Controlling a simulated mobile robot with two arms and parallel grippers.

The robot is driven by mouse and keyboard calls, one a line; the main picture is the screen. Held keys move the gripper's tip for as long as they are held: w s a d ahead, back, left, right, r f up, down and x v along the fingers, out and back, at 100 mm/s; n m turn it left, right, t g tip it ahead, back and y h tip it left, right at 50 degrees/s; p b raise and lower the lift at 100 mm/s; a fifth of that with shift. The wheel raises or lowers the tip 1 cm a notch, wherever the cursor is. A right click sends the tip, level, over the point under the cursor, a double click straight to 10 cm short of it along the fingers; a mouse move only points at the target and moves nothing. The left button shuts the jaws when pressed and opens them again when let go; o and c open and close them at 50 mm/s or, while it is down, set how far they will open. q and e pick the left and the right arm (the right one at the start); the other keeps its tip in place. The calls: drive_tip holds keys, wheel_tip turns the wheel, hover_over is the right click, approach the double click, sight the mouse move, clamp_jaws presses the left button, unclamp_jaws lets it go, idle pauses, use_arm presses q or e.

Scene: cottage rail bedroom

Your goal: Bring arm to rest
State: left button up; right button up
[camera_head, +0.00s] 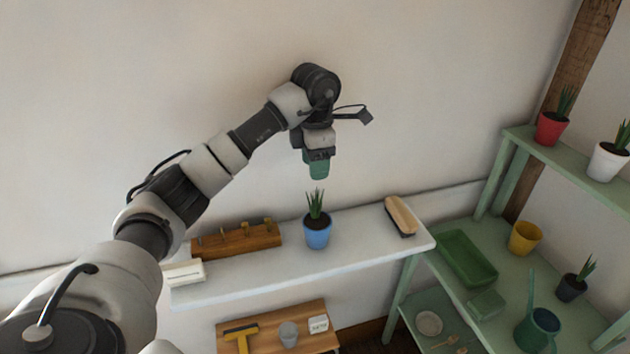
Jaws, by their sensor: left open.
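My left arm reaches in from the left, along the cream wall. My left gripper (318,172) hangs pointing down above the white shelf (365,247). It is open and holds nothing. A blue pot (317,236) with a green spiky plant (315,203) stands upright on the shelf below the gripper, and a small gap shows between the leaves and the fingertips. My right gripper is not in view.
A wooden rail with pegs (236,240), a white box (184,272) and a brush (400,215) lie on the shelf. A green stand at right holds a green tray (467,258), yellow pot (524,237), watering can (538,332), red pot (551,128) and white pot (607,161).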

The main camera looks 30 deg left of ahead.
use_arm(q)
drive_tip(key=shift+r, duration=0.4)
